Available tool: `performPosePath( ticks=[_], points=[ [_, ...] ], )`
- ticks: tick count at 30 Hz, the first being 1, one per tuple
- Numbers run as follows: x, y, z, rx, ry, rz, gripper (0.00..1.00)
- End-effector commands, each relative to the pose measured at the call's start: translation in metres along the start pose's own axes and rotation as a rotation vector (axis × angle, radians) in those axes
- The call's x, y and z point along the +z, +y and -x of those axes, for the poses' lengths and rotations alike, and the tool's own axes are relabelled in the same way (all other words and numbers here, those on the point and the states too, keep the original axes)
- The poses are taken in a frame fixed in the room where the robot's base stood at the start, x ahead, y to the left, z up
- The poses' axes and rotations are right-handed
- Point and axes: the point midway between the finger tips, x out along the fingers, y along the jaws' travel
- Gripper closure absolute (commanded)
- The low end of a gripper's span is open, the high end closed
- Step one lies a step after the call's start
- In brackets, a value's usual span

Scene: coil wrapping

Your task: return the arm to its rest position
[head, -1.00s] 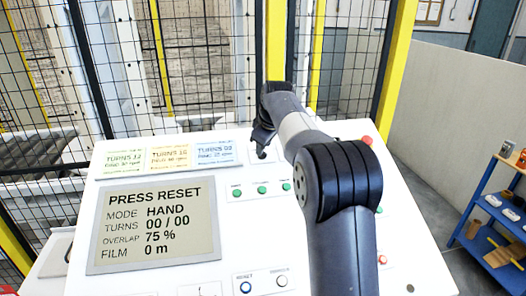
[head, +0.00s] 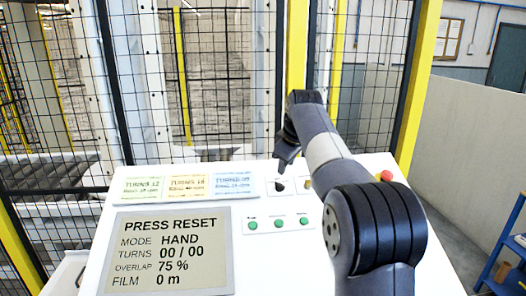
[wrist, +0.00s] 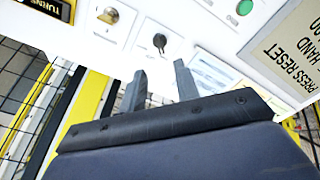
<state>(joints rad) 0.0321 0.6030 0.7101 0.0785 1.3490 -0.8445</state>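My arm reaches up the right side of the head view over a white control panel (head: 330,250). My gripper (head: 285,160) hangs over the panel's far edge, close to a black knob (head: 280,186). In the wrist view its two grey fingers (wrist: 160,72) stand apart with nothing between them. They point toward the panel, and the black knob (wrist: 159,41) shows beyond them. The panel screen (head: 172,250) reads PRESS RESET, mode HAND, turns 00 / 00.
Three coloured cards (head: 187,187) lie along the panel's far edge. Green buttons (head: 279,223) sit below them, and a red button (head: 386,175) is at the far right. A mesh fence with yellow posts (head: 417,90) stands behind. A blue shelf (head: 500,255) is at the right.

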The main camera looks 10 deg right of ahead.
Motion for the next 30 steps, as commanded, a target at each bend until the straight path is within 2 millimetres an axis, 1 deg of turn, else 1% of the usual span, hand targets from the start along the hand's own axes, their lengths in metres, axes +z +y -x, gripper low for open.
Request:
performPosePath(
  ticks=[5, 12, 18, 20, 30],
  points=[
    [0.000, -0.001, -0.028, -0.005, -0.004, 0.000, 0.69],
    [0.000, 0.000, -0.072, -0.003, -0.003, 0.000, 0.69],
    [0.000, 0.000, -0.098, -0.002, -0.002, 0.000, 0.69],
    [0.000, 0.000, -0.102, -0.002, -0.002, 0.000, 0.69],
    [0.000, 0.000, -0.101, 0.002, -0.001, -0.026, 0.69]
  ],
)
